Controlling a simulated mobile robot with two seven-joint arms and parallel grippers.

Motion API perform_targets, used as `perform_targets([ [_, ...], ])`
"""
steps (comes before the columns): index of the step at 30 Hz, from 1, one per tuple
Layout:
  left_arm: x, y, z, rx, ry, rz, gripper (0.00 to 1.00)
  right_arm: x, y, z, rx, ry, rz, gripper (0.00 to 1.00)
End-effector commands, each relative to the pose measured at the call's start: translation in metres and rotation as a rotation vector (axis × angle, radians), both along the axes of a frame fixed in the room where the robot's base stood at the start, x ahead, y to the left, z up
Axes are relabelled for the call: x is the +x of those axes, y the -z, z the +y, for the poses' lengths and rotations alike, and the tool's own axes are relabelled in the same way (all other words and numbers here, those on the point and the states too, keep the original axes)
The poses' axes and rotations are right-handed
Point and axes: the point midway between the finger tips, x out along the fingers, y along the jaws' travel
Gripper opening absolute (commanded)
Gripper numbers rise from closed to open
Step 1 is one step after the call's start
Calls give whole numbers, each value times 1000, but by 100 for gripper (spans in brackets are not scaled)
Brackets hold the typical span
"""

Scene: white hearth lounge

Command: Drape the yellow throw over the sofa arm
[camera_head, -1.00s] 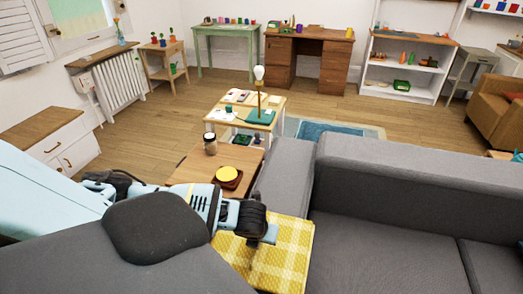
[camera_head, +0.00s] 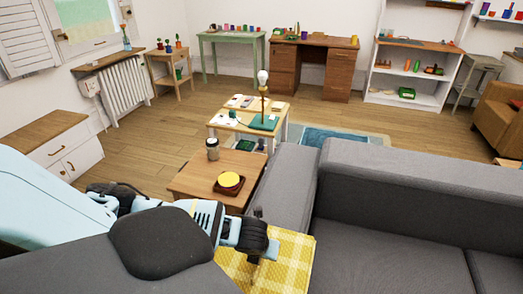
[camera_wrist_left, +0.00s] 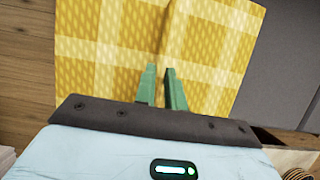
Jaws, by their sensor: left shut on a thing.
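The yellow throw (camera_head: 292,262), checked with pale stripes, hangs from my left gripper (camera_head: 268,250) beside the grey sofa arm (camera_head: 285,190). Its lower part runs out of the head view at the bottom. In the left wrist view the throw (camera_wrist_left: 105,45) fills the middle, and the green fingers of my left gripper (camera_wrist_left: 163,75) are close together against its near edge. Whether the throw touches the sofa arm or seat I cannot tell. My right gripper is in neither view.
The sofa's high back (camera_head: 410,185) runs to the right, with its seat (camera_head: 385,260) below. A lamp (camera_head: 263,85) stands on the table behind.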

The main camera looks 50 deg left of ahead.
Motion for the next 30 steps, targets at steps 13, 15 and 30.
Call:
perform_targets([
  [13, -2, 3, 2, 5, -3, 8, 37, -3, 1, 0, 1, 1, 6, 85],
  [15, -2, 1, 2, 5, -3, 7, 37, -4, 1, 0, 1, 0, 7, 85],
  [30, -23, -61, -10, 6, -3, 2, 37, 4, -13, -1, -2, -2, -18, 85],
])
